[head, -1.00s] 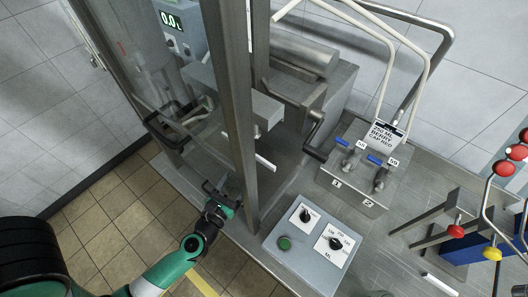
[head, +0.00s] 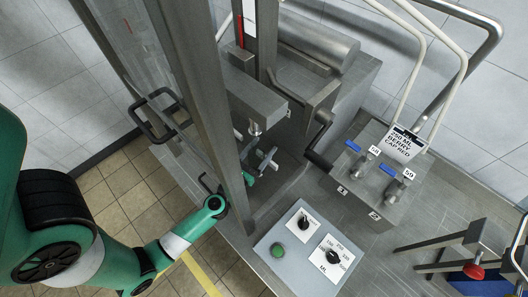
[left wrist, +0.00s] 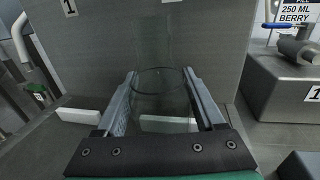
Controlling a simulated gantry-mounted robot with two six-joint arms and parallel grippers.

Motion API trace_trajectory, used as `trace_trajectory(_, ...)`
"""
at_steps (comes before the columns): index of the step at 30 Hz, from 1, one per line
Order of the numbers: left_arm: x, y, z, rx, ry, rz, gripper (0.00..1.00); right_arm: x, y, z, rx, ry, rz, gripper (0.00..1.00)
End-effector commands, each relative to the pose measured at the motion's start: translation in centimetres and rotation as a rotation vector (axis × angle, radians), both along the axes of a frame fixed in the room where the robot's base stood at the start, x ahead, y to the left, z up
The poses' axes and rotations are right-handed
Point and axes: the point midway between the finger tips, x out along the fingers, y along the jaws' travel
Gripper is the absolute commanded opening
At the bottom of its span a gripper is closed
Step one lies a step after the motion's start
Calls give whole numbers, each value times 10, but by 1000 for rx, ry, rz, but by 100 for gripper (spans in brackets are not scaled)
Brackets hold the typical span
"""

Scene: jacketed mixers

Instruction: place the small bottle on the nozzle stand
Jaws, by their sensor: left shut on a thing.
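The small bottle is clear glass and hard to see. Its round rim (left wrist: 160,72) shows between the fingers in the left wrist view. My left gripper (left wrist: 160,105) is shut on it, one finger on each side. In the head view my left gripper (head: 262,165) is behind the upright steel post, low over the stand's steel deck, and the bottle cannot be made out. The nozzle (head: 254,129) hangs from a steel block just above and left of the gripper. I cannot tell whether the bottle touches the deck. My right gripper is not in view.
A crank handle (head: 320,130) and a valve box with blue levers (head: 372,185) are to the right. A control panel (head: 304,248) with knobs and a green button lies nearer. A white bar (left wrist: 168,124) lies beyond the fingers.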

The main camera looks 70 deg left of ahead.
Motion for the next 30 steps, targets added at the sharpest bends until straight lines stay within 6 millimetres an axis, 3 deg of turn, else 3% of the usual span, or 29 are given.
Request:
trace_trajectory(9,0,0,-3,-1,1,0,2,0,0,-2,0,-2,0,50)
trace_trajectory(10,0,0,-2,-1,2,0,74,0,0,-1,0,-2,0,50)
trace_trajectory(14,0,0,-2,-1,2,0,98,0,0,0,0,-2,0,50)
trace_trajectory(24,-1,0,4,-1,2,0,100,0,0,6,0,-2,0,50)
trace_trajectory(30,-32,-24,-2,-3,5,-3,100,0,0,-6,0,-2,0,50)
